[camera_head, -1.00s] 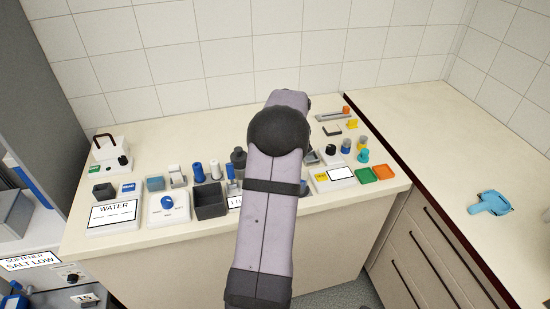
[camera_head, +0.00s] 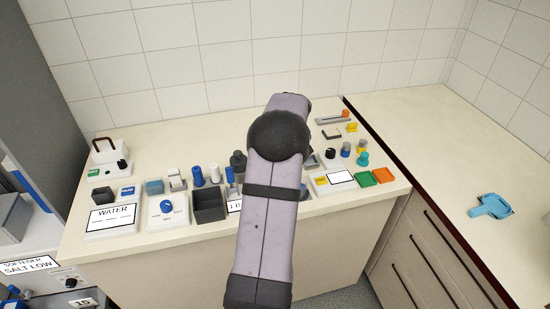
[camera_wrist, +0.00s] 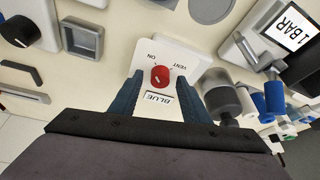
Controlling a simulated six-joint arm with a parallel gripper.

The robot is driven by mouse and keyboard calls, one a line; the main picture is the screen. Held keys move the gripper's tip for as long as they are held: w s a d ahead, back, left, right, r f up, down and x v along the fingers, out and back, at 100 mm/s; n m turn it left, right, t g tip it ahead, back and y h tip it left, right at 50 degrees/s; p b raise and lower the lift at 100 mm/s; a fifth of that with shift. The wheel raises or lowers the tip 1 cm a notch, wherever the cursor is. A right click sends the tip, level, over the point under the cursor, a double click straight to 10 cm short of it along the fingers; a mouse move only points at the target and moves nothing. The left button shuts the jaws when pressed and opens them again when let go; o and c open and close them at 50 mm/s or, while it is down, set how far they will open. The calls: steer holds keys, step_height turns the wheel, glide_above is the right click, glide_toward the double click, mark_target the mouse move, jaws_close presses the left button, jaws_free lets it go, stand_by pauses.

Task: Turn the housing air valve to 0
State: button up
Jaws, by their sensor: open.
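In the wrist view a red round knob (camera_wrist: 160,77) with a pale pointer mark sits on a white plate (camera_wrist: 190,62). The plate reads ON, VENT and BLUE, upside down in this view. My gripper (camera_wrist: 158,84) is open, its two blue fingers pointing at the plate on either side of the knob. I cannot tell whether they touch it. No label reading housing air or 0 is legible here. In the head view my arm hides the gripper and this knob.
A display reading 1 BAR (camera_wrist: 288,27), a dark grey cylinder (camera_wrist: 222,104) and blue cylinders (camera_wrist: 273,97) stand to the right in the wrist view. A black knob (camera_wrist: 18,31) is at upper left. The right counter is mostly clear around a blue scoop-like object (camera_head: 490,206).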

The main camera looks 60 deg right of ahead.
steer(key=b+v, duration=0.1)
steer(key=v, duration=0.6)
steer(key=shift+b, duration=0.35)
steer(key=w+a+p, duration=0.1)
steer(key=a, duration=0.2)
steer(key=w+a+n+y, duration=0.1)
steer(key=a, duration=0.3)
steer(key=w+a+n+g+y+p, duration=0.1)
steer(key=w+a, duration=0.1)
steer(key=a, duration=0.1)
steer(key=shift+w+a+f+p, duration=0.1)
steer(key=shift+a+f+p, duration=0.25)
steer(key=shift+f, duration=0.05)
steer(key=a+f+n+g+y, duration=0.1)
steer(key=a+f+n+g, duration=0.1)
steer(key=a, duration=1.3)
steer(key=a+f+n+g, duration=0.2)
steer(key=a+f, duration=0.1)
steer(key=a, duration=1.1)
steer(key=s+a+f+t+h+b, duration=0.1)
steer(key=s+a+f, duration=0.15)
steer(key=a, duration=0.25)
steer(key=s+a+f+b, duration=0.1)
steer(key=s+a, duration=0.2)
steer(key=a, duration=0.2)
step_height(320, 180, down, 31)
steer(key=b, duration=3)
steer(key=shift+d, duration=0.2)
